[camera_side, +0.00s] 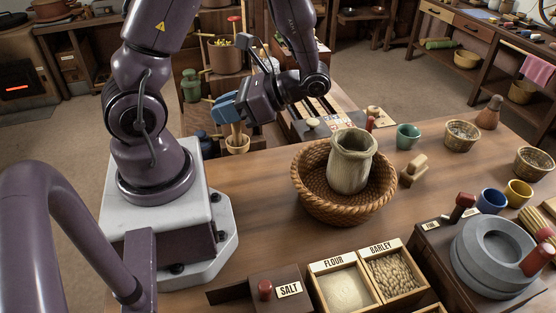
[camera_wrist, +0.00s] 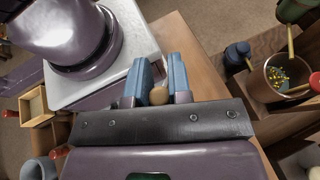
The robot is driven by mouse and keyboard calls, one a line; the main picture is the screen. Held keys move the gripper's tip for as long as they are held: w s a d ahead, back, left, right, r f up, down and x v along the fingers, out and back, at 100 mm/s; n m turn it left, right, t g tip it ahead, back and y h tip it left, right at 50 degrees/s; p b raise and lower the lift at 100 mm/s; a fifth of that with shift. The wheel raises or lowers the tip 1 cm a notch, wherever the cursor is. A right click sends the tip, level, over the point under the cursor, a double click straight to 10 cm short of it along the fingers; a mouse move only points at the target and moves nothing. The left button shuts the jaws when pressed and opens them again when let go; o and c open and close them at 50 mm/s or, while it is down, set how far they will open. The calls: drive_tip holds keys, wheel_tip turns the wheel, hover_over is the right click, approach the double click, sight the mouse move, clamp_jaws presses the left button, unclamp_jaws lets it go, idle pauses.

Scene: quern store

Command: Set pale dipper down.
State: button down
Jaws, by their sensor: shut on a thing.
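The pale dipper (camera_side: 238,145) is a light wooden piece with a round cup at its lower end and a handle going up. My gripper (camera_side: 229,110) has blue fingers shut on its handle, and the dipper hangs upright below them. It appears by the table's far left edge, beside my base; I cannot tell whether it touches the table. In the wrist view, the handle's rounded end (camera_wrist: 158,95) shows between the two blue fingers (camera_wrist: 160,80). The dipper's cup is hidden in that view.
A wicker basket (camera_side: 318,206) holding a pale jar (camera_side: 351,163) stands mid-table. A salt box (camera_side: 283,291), flour box (camera_side: 343,288) and barley box (camera_side: 394,276) are in front. A grey quern (camera_side: 492,255) is at right. Bare wood lies left of the basket.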

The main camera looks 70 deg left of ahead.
drive_tip(key=w+a+r+m+t+y, duration=0.3)
drive_tip(key=w+a+m+t+y, duration=0.15)
drive_tip(key=w+m+t, duration=0.35)
drive_tip(key=w+a+r+m+t+y, duration=0.4)
drive_tip(key=w+a+m+t, duration=0.15)
drive_tip(key=m+t, duration=0.3)
drive_tip(key=shift+g, duration=0.25)
drive_tip(key=f, duration=2)
drive_tip(key=shift+s+a+f, duration=0.25)
drive_tip(key=shift+s+f, duration=0.05)
drive_tip(key=shift+f, duration=0.1)
drive_tip(key=c, duration=1.1)
unclamp_jaws()
drive_tip(key=shift+f, duration=0.1)
drive_tip(key=shift+o, duration=0.2)
